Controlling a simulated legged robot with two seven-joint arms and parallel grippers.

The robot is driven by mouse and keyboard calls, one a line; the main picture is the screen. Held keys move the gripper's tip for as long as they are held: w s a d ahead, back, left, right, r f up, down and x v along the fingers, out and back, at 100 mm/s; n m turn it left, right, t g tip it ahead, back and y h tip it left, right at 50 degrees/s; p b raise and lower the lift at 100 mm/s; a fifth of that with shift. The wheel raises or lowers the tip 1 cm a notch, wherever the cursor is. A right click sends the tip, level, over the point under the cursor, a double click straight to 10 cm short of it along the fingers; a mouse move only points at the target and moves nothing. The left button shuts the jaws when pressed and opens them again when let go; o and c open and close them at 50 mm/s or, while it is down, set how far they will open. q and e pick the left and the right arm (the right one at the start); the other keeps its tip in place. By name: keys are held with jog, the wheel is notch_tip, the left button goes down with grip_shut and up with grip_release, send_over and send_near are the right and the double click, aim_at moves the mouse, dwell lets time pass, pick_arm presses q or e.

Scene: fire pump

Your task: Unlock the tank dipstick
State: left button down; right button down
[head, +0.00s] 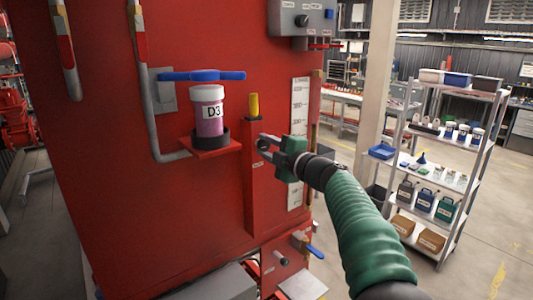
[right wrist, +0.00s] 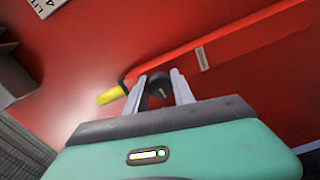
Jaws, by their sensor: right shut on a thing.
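The tank dipstick shows as a yellow handle (head: 254,105) standing upright at the top of a narrow red housing (head: 252,190) on the red tank. The yellow handle also shows at the left in the right wrist view (right wrist: 111,95), beside the red housing (right wrist: 235,42). My right gripper (head: 268,148), green and grey, is just below and right of the handle. In the right wrist view its two fingers (right wrist: 158,82) are shut on a round black knob (right wrist: 158,86) beside the housing. The fingers partly hide the knob. My left gripper is not in view.
Left of the dipstick, a jar marked D3 (head: 208,113) stands on a small red shelf (head: 210,148) below a blue lever (head: 202,76). A white scale (head: 298,130) is at the right edge of the tank. A shelf rack (head: 468,140) stands farther right.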

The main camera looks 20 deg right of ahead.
jog(key=n+b, duration=0.2)
jog(key=n, duration=0.1)
jog(key=shift+n, duration=0.3)
jog(key=shift+a+f+n+b, duration=0.1)
jog(key=shift+n+b, duration=0.8)
jog(key=shift+n, duration=1)
jog(key=c, duration=1.4)
grip_release()
jog(key=o, duration=0.3)
jog(key=shift+w+f, duration=0.1)
jog(key=shift+w, duration=0.05)
jog(key=shift+o, duration=0.2)
